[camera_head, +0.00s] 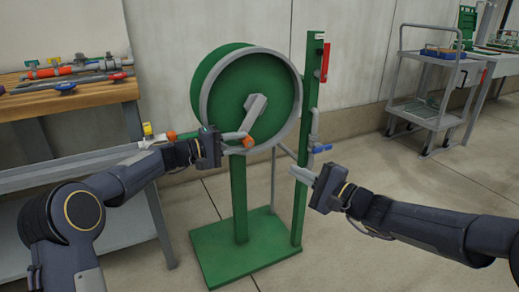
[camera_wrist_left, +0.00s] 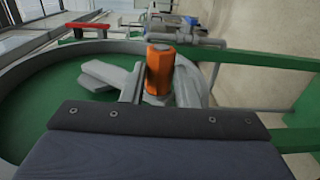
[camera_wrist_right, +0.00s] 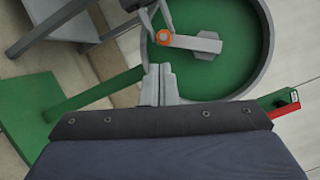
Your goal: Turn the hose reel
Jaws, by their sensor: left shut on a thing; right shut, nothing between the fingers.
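The hose reel (camera_head: 228,85) is a green drum with a grey rim on a green post and base plate. Its grey crank arm (camera_head: 256,115) runs from the hub down and left to an orange handle (camera_head: 248,141) near the lower rim. My left gripper (camera_head: 243,137) is shut on the orange handle, which also shows between its fingers in the left wrist view (camera_wrist_left: 160,70). My right gripper (camera_head: 298,173) is shut and empty, low beside the green upright post at the right. The right wrist view shows the crank and handle (camera_wrist_right: 164,37) beyond its closed fingers (camera_wrist_right: 158,85).
A green upright post (camera_head: 307,130) with a red lever (camera_head: 325,62) and blue valve handle (camera_head: 321,148) stands right of the reel. A wooden bench (camera_head: 110,92) with pipe parts is at left. A grey cart (camera_head: 428,80) stands at back right. Floor between post and cart is clear.

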